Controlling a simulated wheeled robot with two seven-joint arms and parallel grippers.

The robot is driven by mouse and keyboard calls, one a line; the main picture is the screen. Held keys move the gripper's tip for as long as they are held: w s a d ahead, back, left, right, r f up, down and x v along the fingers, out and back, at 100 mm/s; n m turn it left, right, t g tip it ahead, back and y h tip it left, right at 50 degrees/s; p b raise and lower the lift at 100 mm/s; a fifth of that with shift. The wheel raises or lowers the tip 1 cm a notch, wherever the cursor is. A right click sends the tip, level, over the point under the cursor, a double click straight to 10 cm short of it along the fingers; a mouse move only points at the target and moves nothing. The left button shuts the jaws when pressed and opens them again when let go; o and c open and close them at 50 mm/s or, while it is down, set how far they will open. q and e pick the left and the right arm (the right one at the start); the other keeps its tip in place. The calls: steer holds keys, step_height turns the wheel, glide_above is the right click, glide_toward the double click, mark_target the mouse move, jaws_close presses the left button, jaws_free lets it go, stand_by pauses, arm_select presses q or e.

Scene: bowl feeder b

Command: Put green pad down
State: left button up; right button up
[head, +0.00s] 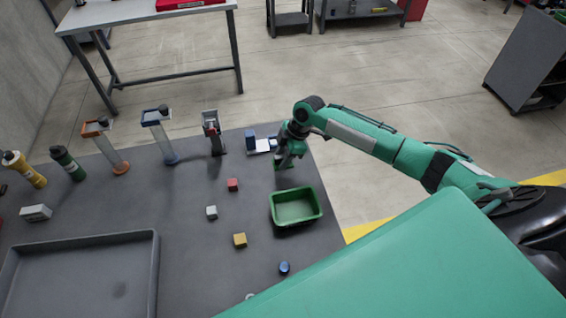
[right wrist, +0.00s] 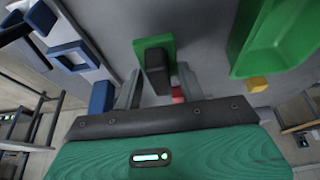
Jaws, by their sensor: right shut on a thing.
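The green pad (head: 284,164) shows under my right gripper (head: 287,158) near the table's far right edge in the head view. In the right wrist view the pad (right wrist: 141,48) is a flat green plate with a dark upright block on it. My right gripper (right wrist: 158,78) is shut on this dark block, one finger at each side. Whether the pad touches the table or hangs just above it I cannot tell. My left gripper is not in view.
A green bin (head: 299,220) stands in front of the pad. A blue and white fixture (head: 262,146) is just left of it. Red (head: 232,184), grey (head: 211,212) and yellow (head: 239,240) blocks lie on the table (head: 185,215). A large grey tray (head: 155,270) is at front left.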

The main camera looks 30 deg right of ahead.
step_height(320, 180, down, 4)
steer(key=shift+r+p, duration=0.25)
steer(key=shift+p, duration=0.1)
steer(key=shift+f, duration=0.45)
steer(key=o, duration=1)
steer(key=shift+f, duration=0.1)
steer(key=shift+o, duration=0.2)
